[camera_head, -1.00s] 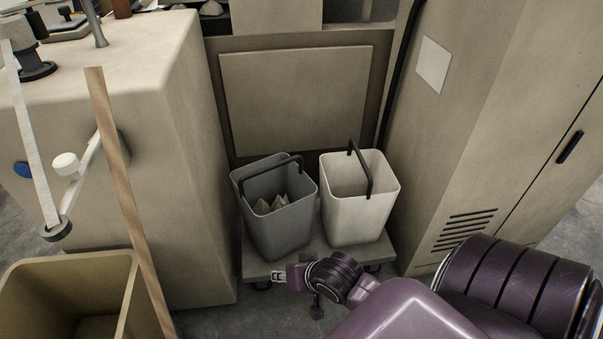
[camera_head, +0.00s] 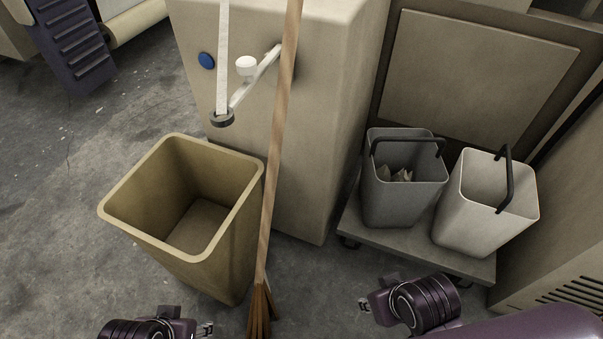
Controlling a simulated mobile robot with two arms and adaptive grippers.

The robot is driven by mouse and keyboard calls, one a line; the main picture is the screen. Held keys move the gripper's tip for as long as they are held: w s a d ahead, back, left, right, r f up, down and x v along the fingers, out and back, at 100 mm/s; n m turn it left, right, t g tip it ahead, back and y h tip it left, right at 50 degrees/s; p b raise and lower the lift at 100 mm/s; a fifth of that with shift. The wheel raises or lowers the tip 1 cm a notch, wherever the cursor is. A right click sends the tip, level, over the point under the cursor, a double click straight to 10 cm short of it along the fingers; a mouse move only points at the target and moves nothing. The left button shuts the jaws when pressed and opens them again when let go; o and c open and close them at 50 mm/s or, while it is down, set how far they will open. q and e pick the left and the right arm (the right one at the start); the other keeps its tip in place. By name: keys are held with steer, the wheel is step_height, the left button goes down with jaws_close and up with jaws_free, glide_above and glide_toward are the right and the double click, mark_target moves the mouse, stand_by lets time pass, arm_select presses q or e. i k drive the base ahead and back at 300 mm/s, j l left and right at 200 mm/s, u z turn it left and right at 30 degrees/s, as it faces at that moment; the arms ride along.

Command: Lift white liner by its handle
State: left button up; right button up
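The white liner (camera_head: 470,222) is an upright bin at the right, with a black handle (camera_head: 507,178) standing up across its open top. It looks empty inside. It stands on a low wheeled platform (camera_head: 400,244) beside a grey bin (camera_head: 392,202). My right gripper (camera_head: 366,304) is at the lower middle, in front of the platform, apart from the liner and its handle; its fingers are too small to read. My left gripper (camera_head: 207,330) only just shows at the bottom edge, below the tan bin, and its finger opening is unclear.
The grey bin has its own black handle and holds pale scraps. A large empty tan bin (camera_head: 180,252) stands at the left. A wooden-handled broom (camera_head: 273,190) leans between it and the platform. A beige machine body (camera_head: 330,120) rises behind. Open floor lies at the left.

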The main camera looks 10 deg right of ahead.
mark_target(487, 200)
steer(key=z, duration=1.7)
